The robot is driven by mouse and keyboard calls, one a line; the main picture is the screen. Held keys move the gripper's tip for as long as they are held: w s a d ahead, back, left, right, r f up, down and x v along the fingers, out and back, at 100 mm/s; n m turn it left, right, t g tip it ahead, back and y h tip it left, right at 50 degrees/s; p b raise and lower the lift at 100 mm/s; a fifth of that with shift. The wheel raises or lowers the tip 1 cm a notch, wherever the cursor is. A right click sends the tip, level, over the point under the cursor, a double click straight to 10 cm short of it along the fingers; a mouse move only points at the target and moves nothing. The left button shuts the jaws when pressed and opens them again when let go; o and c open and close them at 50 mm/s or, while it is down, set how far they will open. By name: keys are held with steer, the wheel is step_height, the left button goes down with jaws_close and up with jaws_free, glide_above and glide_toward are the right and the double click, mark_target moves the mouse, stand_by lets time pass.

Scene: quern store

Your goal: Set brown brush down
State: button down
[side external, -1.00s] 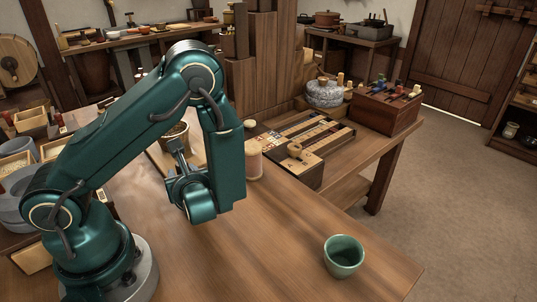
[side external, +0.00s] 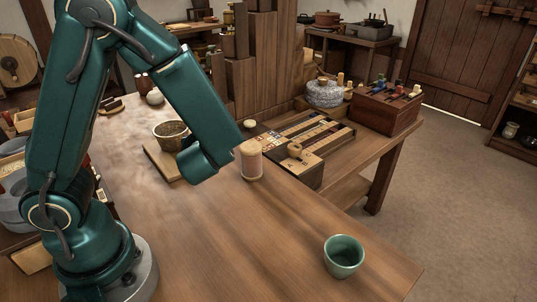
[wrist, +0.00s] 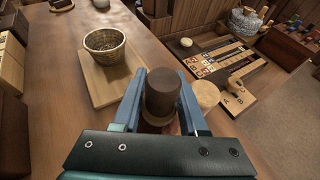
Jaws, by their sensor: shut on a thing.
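The brown brush (wrist: 161,92) shows in the wrist view as a dark brown, round-topped cylinder with a wider lower part. My gripper (wrist: 163,80) is shut on it, with one blue finger on each side. Its lower end is hidden, so I cannot tell whether it touches the table. In the side view the fingers and the brush are hidden behind my arm. The wooden table (side external: 240,235) lies below.
A cream-topped pinkish cylinder (side external: 251,161) stands close to the right of the brush. A woven bowl (side external: 171,134) sits on a wooden board (side external: 159,162). A game board (side external: 308,150) lies at right. A green cup (side external: 343,256) stands in front; the table between is clear.

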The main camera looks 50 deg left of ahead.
steer(key=w+d+f+m+t+h, duration=0.1)
steer(key=w+d+m+t+h, duration=0.25)
steer(key=d, duration=0.35)
steer(key=w+d+f+m+t+h, duration=0.1)
steer(key=w+d+m+t+h, duration=0.1)
steer(key=w+d+m+h, duration=0.45)
steer(key=shift+s+d+f+n+y, duration=0.2)
steer(key=shift+s+f+n+y, duration=0.25)
steer(key=shift+f, duration=0.75)
steer(key=shift+s+d+f+n+y, duration=0.15)
steer(key=shift+s+f+n+y, duration=0.3)
steer(key=shift+f, duration=0.8)
steer(key=shift+s+d+f+n+y, duration=0.2)
steer(key=shift+s+f+y, duration=0.35)
steer(key=shift+f, duration=0.65)
steer(key=shift+f, duration=0.15)
steer(key=shift+c, duration=2.2)
jaws_free()
